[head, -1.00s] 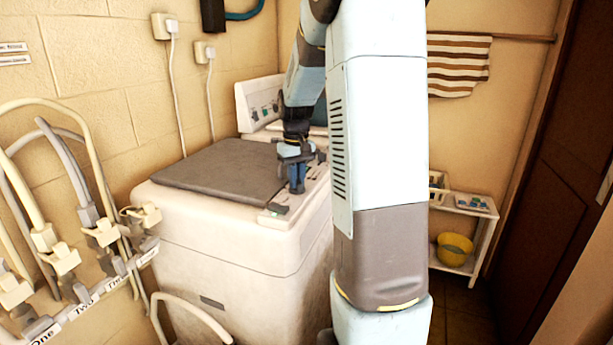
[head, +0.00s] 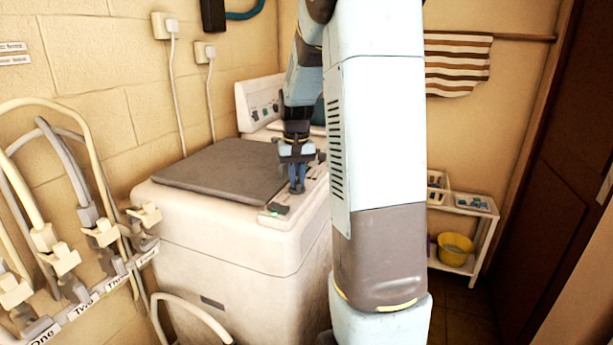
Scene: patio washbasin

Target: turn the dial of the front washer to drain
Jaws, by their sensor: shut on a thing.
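The front washer (head: 225,250) is a cream, worn top-loading machine with a dark grey lid (head: 225,170). Its control strip (head: 268,219) runs along the right side of the top, with a dark switch showing a green spot (head: 279,209) at the near end. My gripper (head: 297,188) points down onto the strip, its blue fingers closed together at the strip's middle. The dial is hidden between and behind the fingers, so its setting cannot be read.
A second machine with a knobbed panel (head: 262,104) stands behind. Hoses hang on a labelled rack (head: 90,300) at the left. A white shelf (head: 470,235) with a yellow bowl (head: 455,248) stands at the right, near a dark door (head: 540,170). Plugs with cords hang on the wall.

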